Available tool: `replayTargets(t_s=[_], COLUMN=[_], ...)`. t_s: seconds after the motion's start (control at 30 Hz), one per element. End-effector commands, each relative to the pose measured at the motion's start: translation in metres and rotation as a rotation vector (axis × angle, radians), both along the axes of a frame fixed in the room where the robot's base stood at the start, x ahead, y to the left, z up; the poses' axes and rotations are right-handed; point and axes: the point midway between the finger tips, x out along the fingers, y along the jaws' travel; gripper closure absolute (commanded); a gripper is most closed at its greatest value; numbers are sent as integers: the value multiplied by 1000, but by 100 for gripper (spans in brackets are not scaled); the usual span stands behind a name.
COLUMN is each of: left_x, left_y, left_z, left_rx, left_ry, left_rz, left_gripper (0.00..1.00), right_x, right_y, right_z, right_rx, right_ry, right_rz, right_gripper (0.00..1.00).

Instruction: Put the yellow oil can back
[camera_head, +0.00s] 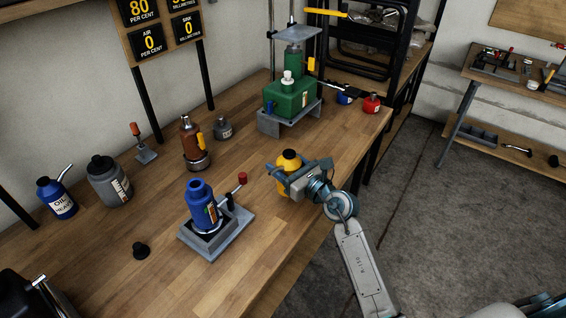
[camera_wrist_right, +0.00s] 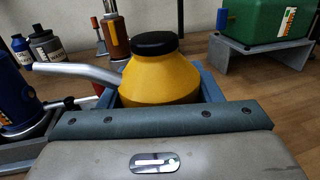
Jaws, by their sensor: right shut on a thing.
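The yellow oil can (camera_head: 289,160) has a black cap and stands upright at the bench's right front edge in the head view. In the right wrist view the yellow oil can (camera_wrist_right: 165,75) fills the middle, with a grey spout pointing left. My right gripper (camera_head: 281,177) is shut on the can, its blue-edged jaws around the body. The can's lower part is hidden by the gripper, so I cannot tell whether it touches the bench. My left gripper is not in view.
A blue oil can (camera_head: 57,198) and grey jug (camera_head: 108,181) stand far left.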

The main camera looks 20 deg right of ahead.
Motion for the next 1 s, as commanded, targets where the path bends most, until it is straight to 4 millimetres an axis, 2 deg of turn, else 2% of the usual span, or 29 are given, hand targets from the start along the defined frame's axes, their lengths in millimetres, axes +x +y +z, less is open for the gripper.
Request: replayTargets(t_s=[0.1,0.33,0.53,0.97,1.0], left_x=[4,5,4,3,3], left_y=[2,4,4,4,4], left_z=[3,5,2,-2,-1], left_rx=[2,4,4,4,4], left_ry=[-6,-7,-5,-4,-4], left_rz=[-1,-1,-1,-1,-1], left_gripper=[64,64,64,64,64], right_x=[21,41,41,40,40], right_y=[-3,-5,-5,-5,-5], right_z=[-1,-2,-34,-43,-42], right_rx=[1,1,2,0,0], right_ry=[0,-2,2,-1,0], right_rz=[0,0,0,0,0], right_gripper=[83,83,83,83,36])
